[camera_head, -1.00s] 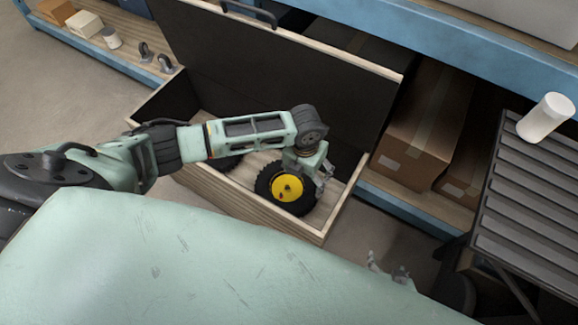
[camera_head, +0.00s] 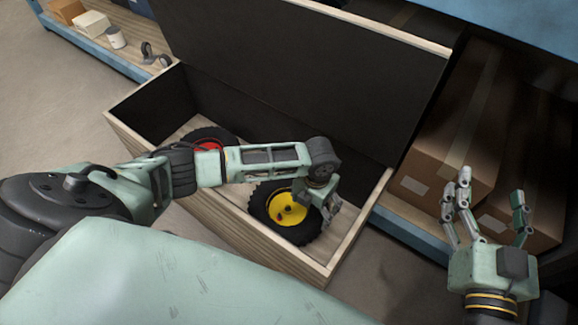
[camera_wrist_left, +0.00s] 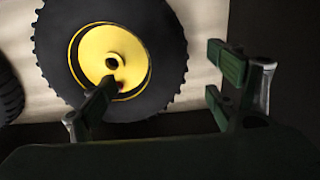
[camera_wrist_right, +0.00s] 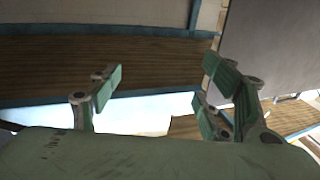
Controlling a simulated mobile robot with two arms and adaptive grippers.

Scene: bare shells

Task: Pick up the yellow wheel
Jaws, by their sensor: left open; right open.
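The yellow wheel (camera_head: 287,209), a black knobbly tyre with a yellow hub, lies in the open wooden box (camera_head: 262,252) near its right end. It fills the upper left of the left wrist view (camera_wrist_left: 112,62). My left gripper (camera_head: 328,205) is open over the right part of the wheel. In the left wrist view one finger overlaps the hub and the other is past the tyre's right edge; I cannot tell whether they touch it. My right gripper (camera_head: 490,215) is open and empty, raised at the right, outside the box. Its fingers show in the right wrist view (camera_wrist_right: 160,100).
A red-hubbed wheel (camera_head: 207,140) lies in the box left of the yellow one, partly behind my left arm. The raised black lid (camera_head: 300,75) stands behind. Cardboard boxes (camera_head: 450,130) sit on the lower shelf at right. Open floor (camera_head: 60,110) shows at left.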

